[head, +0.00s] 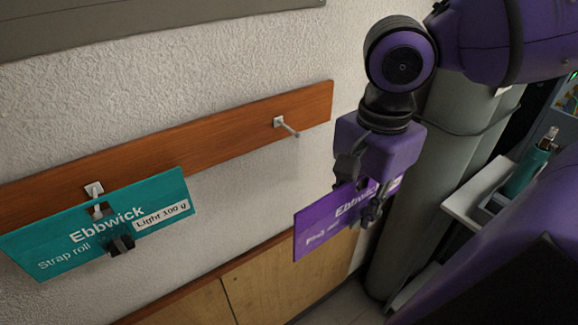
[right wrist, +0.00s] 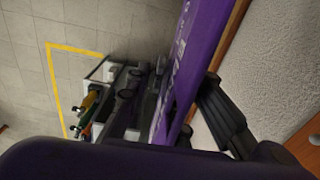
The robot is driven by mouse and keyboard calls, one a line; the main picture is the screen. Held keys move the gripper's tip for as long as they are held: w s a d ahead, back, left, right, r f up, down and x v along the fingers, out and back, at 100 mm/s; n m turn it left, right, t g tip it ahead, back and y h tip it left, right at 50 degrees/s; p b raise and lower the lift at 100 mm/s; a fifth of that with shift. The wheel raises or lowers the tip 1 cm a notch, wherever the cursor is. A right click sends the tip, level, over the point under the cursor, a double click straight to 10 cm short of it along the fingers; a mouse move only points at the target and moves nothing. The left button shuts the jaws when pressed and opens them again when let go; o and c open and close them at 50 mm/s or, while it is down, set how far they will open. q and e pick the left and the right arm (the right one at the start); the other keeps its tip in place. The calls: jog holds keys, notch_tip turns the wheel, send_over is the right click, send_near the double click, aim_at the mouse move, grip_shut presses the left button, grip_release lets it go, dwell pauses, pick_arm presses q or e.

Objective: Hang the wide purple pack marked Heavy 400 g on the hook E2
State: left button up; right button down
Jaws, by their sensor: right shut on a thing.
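The purple pack (head: 312,236) marked Ebbwick is wide and flat; its weight label is mostly hidden behind the fingers. My right gripper (head: 362,200) is shut on it near its right part and holds it in the air, below and right of an empty metal hook (head: 288,127) on the wooden rail. The pack is apart from the hook. In the right wrist view the purple pack (right wrist: 205,50) runs upright beside a dark finger. No hook name is legible, so I cannot tell which is E2. My left gripper is not in view.
A textured wall (head: 230,85) lies behind. Wooden panels (head: 262,285) are below. A white shelf (head: 475,192) with a teal bottle (head: 527,170) stands right.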

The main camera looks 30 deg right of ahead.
jog(key=shift+w+a+r+m, duration=0.1)
jog(key=shift+a+m, duration=0.05)
jog(key=shift+m, duration=0.15)
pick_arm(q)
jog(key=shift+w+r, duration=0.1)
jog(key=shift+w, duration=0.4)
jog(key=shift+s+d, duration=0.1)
